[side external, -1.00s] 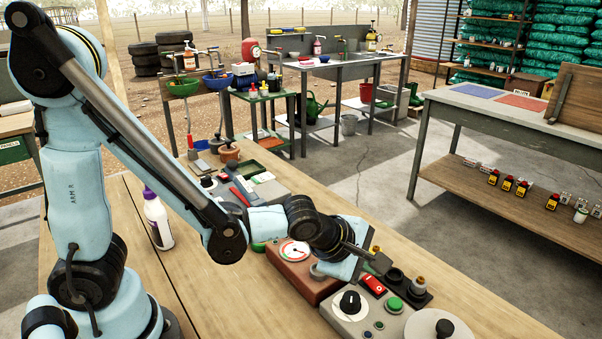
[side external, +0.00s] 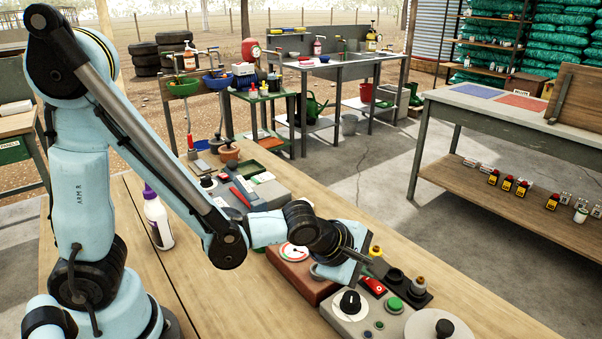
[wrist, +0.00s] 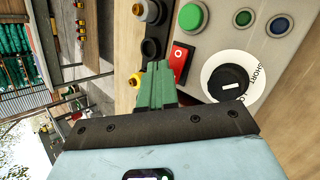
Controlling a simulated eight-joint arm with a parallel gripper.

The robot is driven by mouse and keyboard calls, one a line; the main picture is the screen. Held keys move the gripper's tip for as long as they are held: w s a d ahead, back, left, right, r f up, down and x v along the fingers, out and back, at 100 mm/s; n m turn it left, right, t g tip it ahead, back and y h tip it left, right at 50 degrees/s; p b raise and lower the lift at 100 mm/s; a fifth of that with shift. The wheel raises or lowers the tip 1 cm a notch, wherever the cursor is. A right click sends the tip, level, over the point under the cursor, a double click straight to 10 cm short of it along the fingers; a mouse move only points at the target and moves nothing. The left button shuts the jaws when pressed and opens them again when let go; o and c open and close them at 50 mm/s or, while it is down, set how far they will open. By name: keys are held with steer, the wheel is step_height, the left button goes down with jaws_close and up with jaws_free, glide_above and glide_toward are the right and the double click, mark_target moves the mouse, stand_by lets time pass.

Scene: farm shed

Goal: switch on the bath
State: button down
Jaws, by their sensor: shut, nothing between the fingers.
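A grey control box (side external: 372,309) stands on the wooden bench. It carries a red rocker switch (side external: 373,286), a black knob (side external: 350,302) and a green button (side external: 394,304). In the wrist view the red rocker switch (wrist: 181,58) shows an O mark, with the black knob on a white dial (wrist: 228,82) to its right. My gripper (side external: 377,266) is shut and empty, pointing down just beside the red switch. Its green fingers (wrist: 157,82) overlap the switch's left edge in the wrist view; whether they touch it I cannot tell. No thing is plainly labelled as a bath.
A brown box with a round gauge (side external: 293,251) stands behind the grey box. A dark plate with a black and an orange-topped control (side external: 418,284) lies at its right. A round-lidded thing (side external: 432,325) is in front. A white bottle (side external: 157,220) stands near my arm.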

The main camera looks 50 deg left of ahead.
steer(key=shift+f, duration=0.25)
stand_by(0.6)
steer(key=shift+r, duration=0.75)
steer(key=shift+d, duration=0.1)
steer(key=r, duration=0.3)
steer(key=d+r, duration=0.1)
steer(key=r, duration=0.1)
steer(key=shift+a, duration=0.1)
